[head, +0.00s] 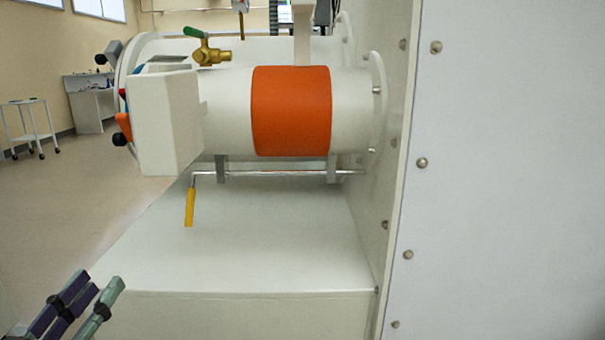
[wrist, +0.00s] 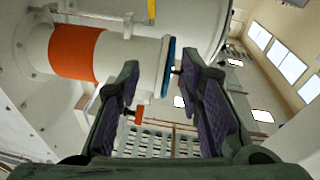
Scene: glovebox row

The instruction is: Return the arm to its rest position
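My gripper (head: 82,303) shows at the lower left of the head view, left of the white glovebox ledge. In the wrist view my gripper (wrist: 168,98) has its two dark padded fingers well apart, with nothing held between them. The wrist view looks past the fingers towards a white cylinder with an orange band (wrist: 78,53) and a blue-edged end. Most of my arm is out of the head view.
The white cylinder (head: 228,110) with its orange band (head: 291,111) juts from the glovebox wall (head: 500,170) on the right. A yellow-handled lever (head: 190,207) hangs below it. A brass valve (head: 207,54) sits above. Open floor (head: 90,190) and a small trolley (head: 27,125) lie left.

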